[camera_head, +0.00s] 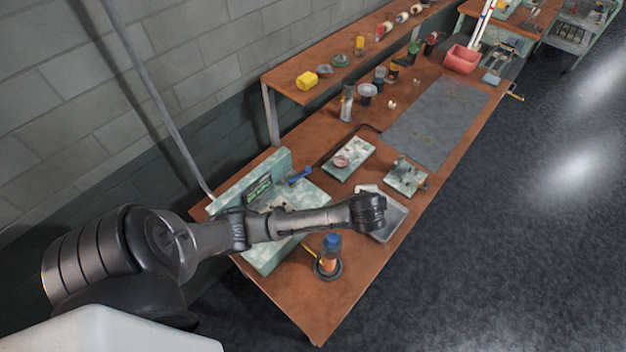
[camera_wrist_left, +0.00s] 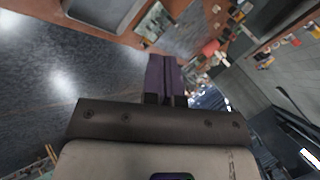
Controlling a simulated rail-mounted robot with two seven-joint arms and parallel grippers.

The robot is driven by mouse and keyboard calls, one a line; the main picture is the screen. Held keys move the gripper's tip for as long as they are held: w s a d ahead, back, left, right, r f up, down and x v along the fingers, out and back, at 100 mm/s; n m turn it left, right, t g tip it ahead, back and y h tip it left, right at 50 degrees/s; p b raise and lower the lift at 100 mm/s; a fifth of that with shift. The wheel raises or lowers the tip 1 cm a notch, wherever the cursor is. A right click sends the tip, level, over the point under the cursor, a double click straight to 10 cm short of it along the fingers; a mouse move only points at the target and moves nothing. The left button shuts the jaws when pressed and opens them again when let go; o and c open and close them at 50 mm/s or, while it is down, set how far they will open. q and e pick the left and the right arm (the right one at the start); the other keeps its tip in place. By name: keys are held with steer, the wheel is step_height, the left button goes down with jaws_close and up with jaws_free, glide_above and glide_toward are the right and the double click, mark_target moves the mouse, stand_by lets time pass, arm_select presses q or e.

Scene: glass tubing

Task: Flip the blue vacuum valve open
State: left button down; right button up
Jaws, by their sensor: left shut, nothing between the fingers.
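A blue handle (camera_head: 299,175), which looks like the vacuum valve, sits at the right side of a pale green fixture (camera_head: 281,164) near the wall end of the bench. My left arm reaches in from the left across the front of this fixture and hides part of it. Its wrist end is over the bench, to the right of the blue handle and apart from it. The left gripper's fingers (camera_wrist_left: 165,62) show in the left wrist view, shut and empty. I cannot make out the blue handle in that view. My right gripper is not in view.
A burner-like item with a blue top (camera_head: 332,243) stands near the bench front. A grey tray (camera_head: 396,222) lies beside my wrist. Pale green plates (camera_head: 349,158) and a grey mat (camera_head: 436,122) lie farther along. A raised shelf (camera_head: 330,85) runs along the wall.

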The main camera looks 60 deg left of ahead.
arm_select(q)
steer(key=s+a+f+m+g+y, duration=0.3)
steer(key=a+f+m+g, duration=0.1)
steer(key=a+f, duration=0.35)
steer(key=m+g+y, duration=0.2)
steer(key=m, duration=0.6)
glide_toward(309, 172)
steer(key=x, duration=0.5)
steer(key=shift+f+p, duration=0.3)
steer(key=shift+f, duration=0.15)
steer(key=shift+a+f, duration=0.1)
steer(key=shift+a, duration=0.75)
